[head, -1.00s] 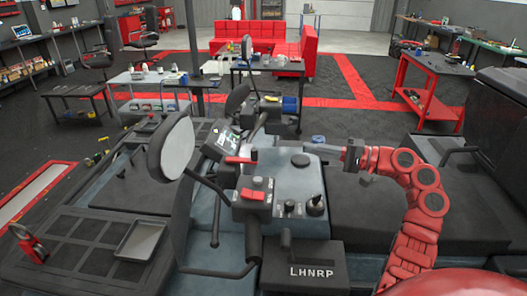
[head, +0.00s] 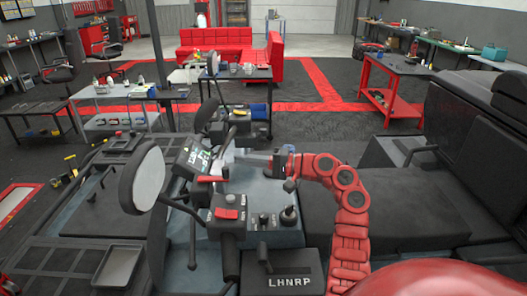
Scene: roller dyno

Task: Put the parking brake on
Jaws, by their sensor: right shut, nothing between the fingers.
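The driver's console (head: 262,195) stands in the middle of the head view. A red lever (head: 210,179) sticks out sideways at its left side, below a small tilted screen (head: 193,158). A red rocker switch (head: 227,213) sits on a black box nearer to me. Which of these is the parking brake I cannot tell. My right gripper (head: 240,155) reaches in from the right over the console's back part, shut and empty. Its tips are to the right of and above the red lever in the picture, and contact is not visible. My left gripper is not in view.
A joystick (head: 289,215) and small knobs stand at the console's right. A black box marked LHNRP (head: 285,282) is in front. A round mirror (head: 142,180) and thin dark stems rise left of the console. A black seat (head: 400,215) fills the right side.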

